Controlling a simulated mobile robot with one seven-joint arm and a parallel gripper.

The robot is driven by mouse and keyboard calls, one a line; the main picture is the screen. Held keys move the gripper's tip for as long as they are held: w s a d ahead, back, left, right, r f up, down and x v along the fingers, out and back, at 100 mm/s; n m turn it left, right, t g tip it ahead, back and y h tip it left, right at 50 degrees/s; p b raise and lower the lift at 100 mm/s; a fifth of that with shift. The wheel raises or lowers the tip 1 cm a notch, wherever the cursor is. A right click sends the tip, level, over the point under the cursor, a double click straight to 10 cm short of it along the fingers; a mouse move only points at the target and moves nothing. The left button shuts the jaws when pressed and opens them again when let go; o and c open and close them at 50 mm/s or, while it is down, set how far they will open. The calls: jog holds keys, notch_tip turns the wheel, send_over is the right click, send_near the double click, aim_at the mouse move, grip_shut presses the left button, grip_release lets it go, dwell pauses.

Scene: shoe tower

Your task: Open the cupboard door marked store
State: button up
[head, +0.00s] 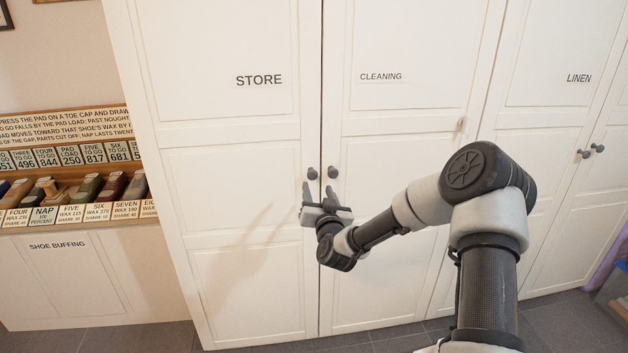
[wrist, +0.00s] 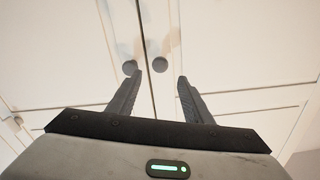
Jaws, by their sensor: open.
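The cupboard door marked STORE (head: 232,130) is a white panelled door, shut, left of the door marked CLEANING (head: 405,105). Its dark round knob (head: 312,173) sits near its right edge, beside the seam. The CLEANING door's knob (head: 333,172) is just right of the seam. My gripper (head: 318,195) is open and empty just below the two knobs. I cannot tell whether anything touches.
A white door marked LINEN (head: 560,110) stands shut on the right, with its own knob (head: 583,154). A shoe buffing counter (head: 60,255) with a rack of shoes and labels stands at the left. Dark tiled floor (head: 155,338) runs along the front.

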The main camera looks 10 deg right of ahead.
aim_at(313, 176)
jog(key=w, duration=0.7)
jog(key=shift+w, duration=0.25)
grip_shut()
